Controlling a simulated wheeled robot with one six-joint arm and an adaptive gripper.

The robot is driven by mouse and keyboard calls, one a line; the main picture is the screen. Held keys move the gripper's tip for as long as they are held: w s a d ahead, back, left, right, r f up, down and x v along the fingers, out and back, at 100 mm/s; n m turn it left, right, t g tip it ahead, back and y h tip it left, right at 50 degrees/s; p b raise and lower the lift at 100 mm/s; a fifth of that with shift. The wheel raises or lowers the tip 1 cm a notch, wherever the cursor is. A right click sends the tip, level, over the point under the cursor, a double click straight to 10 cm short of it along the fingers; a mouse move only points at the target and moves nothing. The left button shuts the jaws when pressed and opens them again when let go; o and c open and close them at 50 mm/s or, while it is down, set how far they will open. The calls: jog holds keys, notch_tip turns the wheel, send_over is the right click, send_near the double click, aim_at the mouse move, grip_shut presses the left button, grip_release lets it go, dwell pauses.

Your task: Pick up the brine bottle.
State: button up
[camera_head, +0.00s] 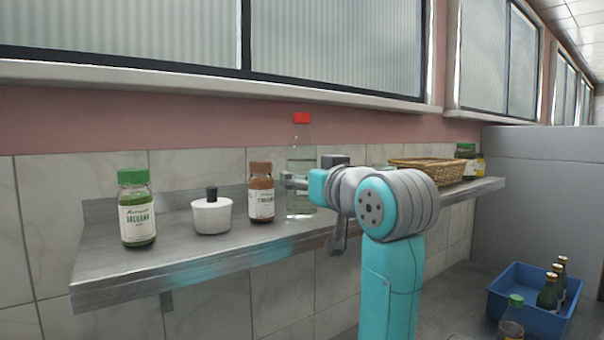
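A tall clear bottle with a red cap (301,143), which looks like the brine bottle, stands upright on the steel wall shelf (150,262). Its upper part shows plainly, and its lower part is partly covered by my gripper. My gripper (294,181) is at the bottle's mid-height, reaching in from the right. Part of a finger shows across the bottle's front, close to the brown jar. The other finger is not clearly visible, so I cannot tell whether the gripper is around the bottle, touching it or shut on it.
Just left of the bottle stands a brown-filled jar (262,197), then a white pot with a black knob (211,216) and a green-lidded jar (137,212). A wicker basket (430,172) and dark jars (467,160) are farther right. A blue crate (520,317) with bottles is at lower right.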

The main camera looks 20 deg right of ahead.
aim_at(305, 122)
jog(key=shift+c, duration=0.8)
jog(key=shift+r, duration=0.1)
jog(key=shift+r, duration=4.95)
notch_tip(305, 122, down, 10)
jog(key=shift+f, duration=0.2)
jog(key=shift+s+d+r, duration=0.1)
jog(key=shift+s+d, duration=0.05)
jog(key=shift+s, duration=0.45)
jog(key=shift+s+d+r, duration=0.1)
jog(key=shift+s, duration=0.45)
jog(key=shift+c, duration=0.5)
jog(key=shift+s, duration=0.55)
